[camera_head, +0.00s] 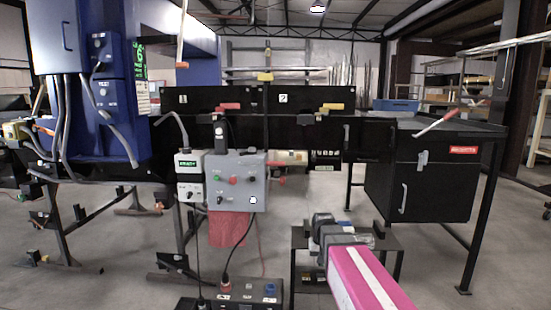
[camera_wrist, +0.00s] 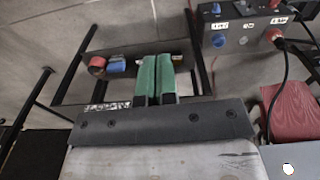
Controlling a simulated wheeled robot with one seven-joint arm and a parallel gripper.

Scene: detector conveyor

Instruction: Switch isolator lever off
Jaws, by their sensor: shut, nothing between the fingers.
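A grey control box (camera_head: 238,181) hangs at the front of the black conveyor in the head view. A red lever (camera_head: 275,166) sticks out of its right side; I cannot tell for sure that this is the isolator lever, nor its setting. My gripper (camera_head: 322,222) is low and to the right of the box, apart from it, above a black stand. In the wrist view my gripper (camera_wrist: 157,75) shows two green fingers side by side, shut and empty. The lever is not visible in the wrist view.
A black socket box (camera_head: 230,301) stands at the bottom; it also shows in the wrist view (camera_wrist: 245,30). A red cloth (camera_head: 230,229) hangs under the control box, with cables nearby. A black stand (camera_head: 300,238) is below my gripper. A black reject cabinet (camera_head: 425,185) stands right.

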